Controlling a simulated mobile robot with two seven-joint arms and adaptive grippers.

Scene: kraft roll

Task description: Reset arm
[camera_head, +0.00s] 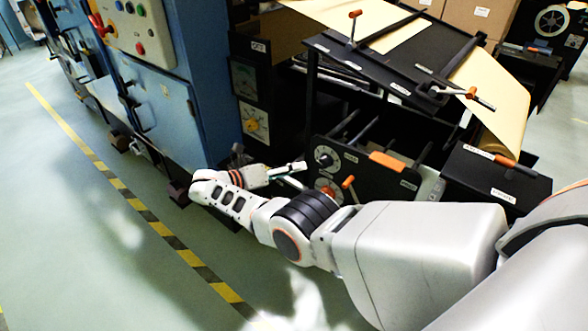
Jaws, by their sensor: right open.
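My right arm (420,255) reaches in from the right edge and bends back on itself in the middle of the view. My right gripper (297,174) is open, with nothing seen between its fingers. It is in front of the black kraft roll machine (385,180), near its dials and orange-tipped levers. I cannot tell whether it touches the machine. Tan kraft paper (490,95) runs over the top of the machine and down its right side. My left gripper is not in view.
A blue cabinet (165,105) with a button panel (135,22) stands at the upper left. A yellow and black floor stripe (160,228) runs past it. The green floor (75,220) at left is clear. Cardboard boxes (478,17) stand behind the machine.

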